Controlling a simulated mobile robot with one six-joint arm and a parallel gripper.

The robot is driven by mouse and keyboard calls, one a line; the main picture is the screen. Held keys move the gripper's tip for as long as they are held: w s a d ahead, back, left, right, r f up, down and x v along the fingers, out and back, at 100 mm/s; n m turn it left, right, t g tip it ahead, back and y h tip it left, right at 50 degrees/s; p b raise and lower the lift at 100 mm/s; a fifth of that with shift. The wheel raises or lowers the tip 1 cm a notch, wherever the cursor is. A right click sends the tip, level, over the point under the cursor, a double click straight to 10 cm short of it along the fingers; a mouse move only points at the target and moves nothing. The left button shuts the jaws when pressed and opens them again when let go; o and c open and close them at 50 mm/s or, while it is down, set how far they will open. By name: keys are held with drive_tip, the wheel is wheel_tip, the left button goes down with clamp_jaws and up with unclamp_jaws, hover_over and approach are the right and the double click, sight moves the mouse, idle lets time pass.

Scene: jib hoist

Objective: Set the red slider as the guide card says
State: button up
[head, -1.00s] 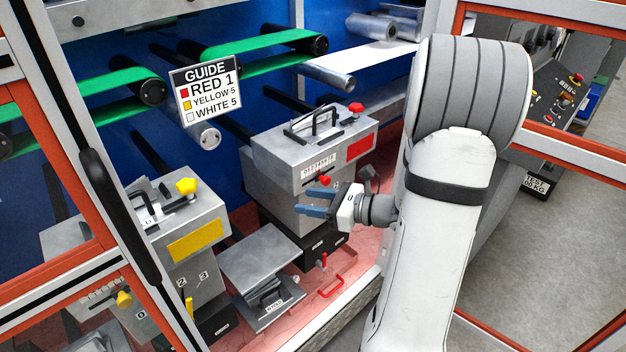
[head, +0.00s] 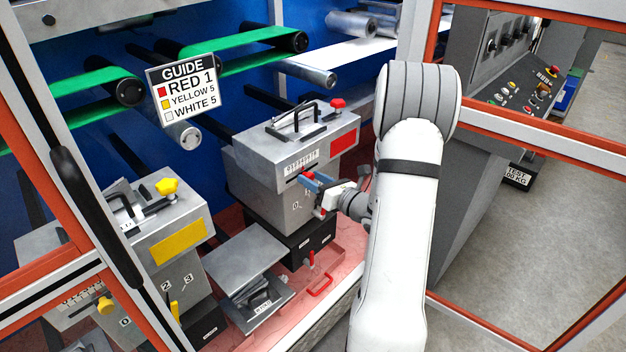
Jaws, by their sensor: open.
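The guide card (head: 187,98) hangs at the upper left and reads RED 1, YELLOW 5, WHITE 5. The grey unit with a red label (head: 300,165) stands in the middle, with a red knob (head: 338,104) on top and a numbered scale (head: 301,162) on its front. My gripper (head: 312,187) is open, its blue fingers at the front of this unit just below the scale. A small red part shows by the fingers; the red slider is mostly hidden there, and I cannot tell its setting or whether the fingers touch it.
A similar unit with a yellow label (head: 177,241) and yellow knob stands at the left. A grey plate (head: 243,262) and a red handle (head: 320,286) lie low in front. Orange-edged door frames flank the opening. Green belts run behind.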

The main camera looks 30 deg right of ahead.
drive_tip(key=shift+c, duration=0.3)
clamp_jaws()
idle(0.4)
